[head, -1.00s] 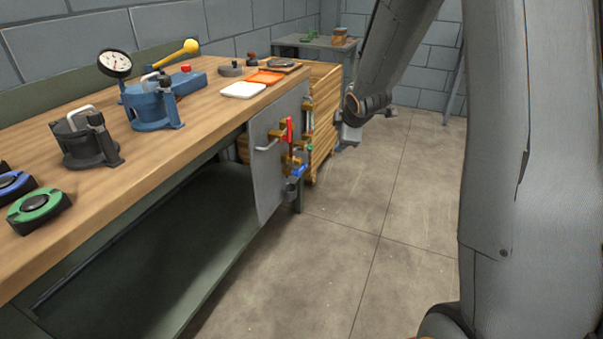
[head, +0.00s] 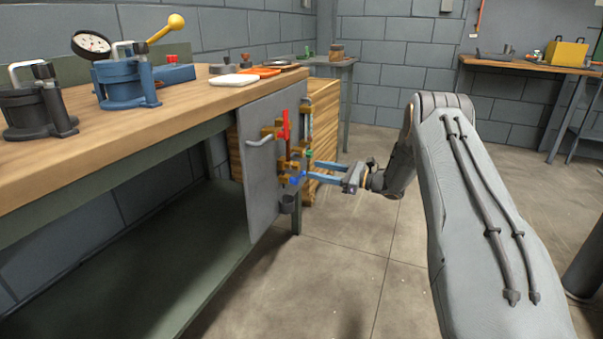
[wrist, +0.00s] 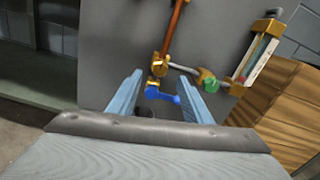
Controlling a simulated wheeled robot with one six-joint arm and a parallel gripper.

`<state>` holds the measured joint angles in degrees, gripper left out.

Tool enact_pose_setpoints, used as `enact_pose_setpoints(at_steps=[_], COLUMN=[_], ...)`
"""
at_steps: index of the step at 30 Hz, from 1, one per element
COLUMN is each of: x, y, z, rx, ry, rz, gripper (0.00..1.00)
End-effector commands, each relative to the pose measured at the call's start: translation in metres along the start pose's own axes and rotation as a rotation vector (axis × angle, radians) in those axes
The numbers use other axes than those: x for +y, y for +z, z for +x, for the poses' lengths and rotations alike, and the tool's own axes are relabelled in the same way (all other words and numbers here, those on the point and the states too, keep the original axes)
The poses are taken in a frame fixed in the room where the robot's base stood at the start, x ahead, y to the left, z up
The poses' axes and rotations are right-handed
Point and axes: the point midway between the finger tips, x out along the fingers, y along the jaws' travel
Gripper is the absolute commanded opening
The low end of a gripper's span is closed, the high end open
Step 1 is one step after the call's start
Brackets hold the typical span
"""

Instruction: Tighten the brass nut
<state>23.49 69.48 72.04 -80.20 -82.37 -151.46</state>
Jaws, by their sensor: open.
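A grey upright panel (head: 262,175) at the end of the workbench carries brass fittings, a red lever (head: 286,124), a blue lever (head: 296,179) and a green knob (wrist: 208,81). In the wrist view a brass fitting (wrist: 160,64), which looks like the nut, sits at the foot of the red pipe or lever, above the blue lever (wrist: 162,96). I cannot tell its exact shape. My gripper (wrist: 159,77) is open, with its two blue fingers pointing at the panel and the brass fitting between their tips in view. In the head view my gripper (head: 308,171) is close to the fittings; contact is unclear.
A sight tube (wrist: 257,55) with brass ends is right of the fitting. A wooden crate (head: 325,110) stands behind the panel. A dark cup (head: 289,203) hangs low on the panel. The workbench (head: 185,108) holds blue and black pots.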

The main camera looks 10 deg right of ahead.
Motion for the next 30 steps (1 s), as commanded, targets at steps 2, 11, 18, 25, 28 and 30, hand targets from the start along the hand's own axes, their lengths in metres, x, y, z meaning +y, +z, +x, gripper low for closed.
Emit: enact_pose_setpoints(at_steps=[2, 11, 18, 25, 28, 30], x=[0.001, 0.001, 0.000, 0.000, 0.000, 0.000], y=[0.000, 0.000, 0.000, 0.001, 0.001, 0.001], z=[0.012, 0.056, 0.070, 0.071, 0.071, 0.070], rx=[0.000, 0.000, 0.001, 0.001, 0.001, 0.001], ry=[0.003, 0.001, -0.002, -0.002, -0.002, -0.002], rz=[0.000, 0.002, 0.005, 0.005, 0.005, 0.005], gripper=[0.45, 0.45, 0.45, 0.45, 0.28, 0.16])
